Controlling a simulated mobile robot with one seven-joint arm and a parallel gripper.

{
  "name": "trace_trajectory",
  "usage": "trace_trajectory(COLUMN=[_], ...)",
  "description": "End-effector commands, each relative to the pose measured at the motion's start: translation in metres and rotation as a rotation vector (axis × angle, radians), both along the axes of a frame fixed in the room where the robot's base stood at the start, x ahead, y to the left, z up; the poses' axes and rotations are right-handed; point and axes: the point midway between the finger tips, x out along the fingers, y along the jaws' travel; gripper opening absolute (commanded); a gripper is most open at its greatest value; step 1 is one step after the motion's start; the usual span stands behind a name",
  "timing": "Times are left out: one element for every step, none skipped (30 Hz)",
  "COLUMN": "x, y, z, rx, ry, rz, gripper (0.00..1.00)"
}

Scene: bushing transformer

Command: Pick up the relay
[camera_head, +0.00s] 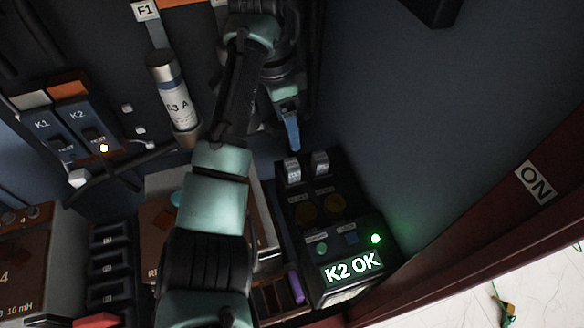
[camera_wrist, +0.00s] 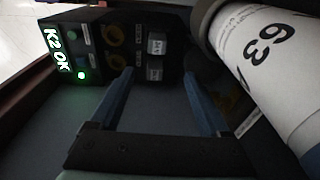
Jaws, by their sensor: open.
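Two dark blue modules with orange or white tops, marked K1 (camera_head: 48,130) and K2 (camera_head: 85,125), stand side by side at the left in the head view; they look like relays. A small light glows on K2. Neither shows in the wrist view. My gripper (camera_head: 290,130) is at the upper middle, well to the right of them and above the black control box. In the wrist view my gripper (camera_wrist: 159,73) has its two blue fingers wide apart with nothing between them.
The black box (camera_head: 325,230) has switches, knobs, a green light and a lit "K2 OK" sign; it also shows in the wrist view (camera_wrist: 100,50). A white "63 A" cylinder (camera_head: 173,92) stands left of my arm, and close by my gripper in the wrist view (camera_wrist: 265,60).

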Motion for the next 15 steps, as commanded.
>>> trace_trajectory(x=[-0.002,-0.003,-0.003,-0.003,-0.004,-0.003,-0.003,-0.003,-0.002,-0.002,-0.002,-0.002,-0.001,-0.001,-0.001], y=[0.003,0.003,0.003,0.003,0.002,0.001,0.000,0.000,-0.001,-0.002,-0.002,-0.003,-0.003,-0.004,-0.004], z=[-0.002,-0.004,-0.009,-0.014,-0.019,-0.027,-0.033,-0.038,-0.046,-0.051,-0.056,-0.062,-0.066,-0.070,-0.073], rx=[0.004,0.006,0.005,0.006,0.006,0.006,0.006,0.005,0.005,0.006,0.005,0.005,0.005,0.005,0.005], ry=[0.015,0.022,0.025,0.027,0.029,0.027,0.027,0.029,0.027,0.028,0.025,0.026,0.026,0.024,0.024], rz=[-0.007,-0.011,-0.015,-0.016,-0.016,-0.015,-0.015,-0.014,-0.013,-0.013,-0.014,-0.013,-0.013,-0.012,-0.012], gripper=[0.80,0.80,0.80,0.80,0.80,0.80,0.80,0.80,0.80,0.80,0.80,0.80,0.80,0.80,0.80])
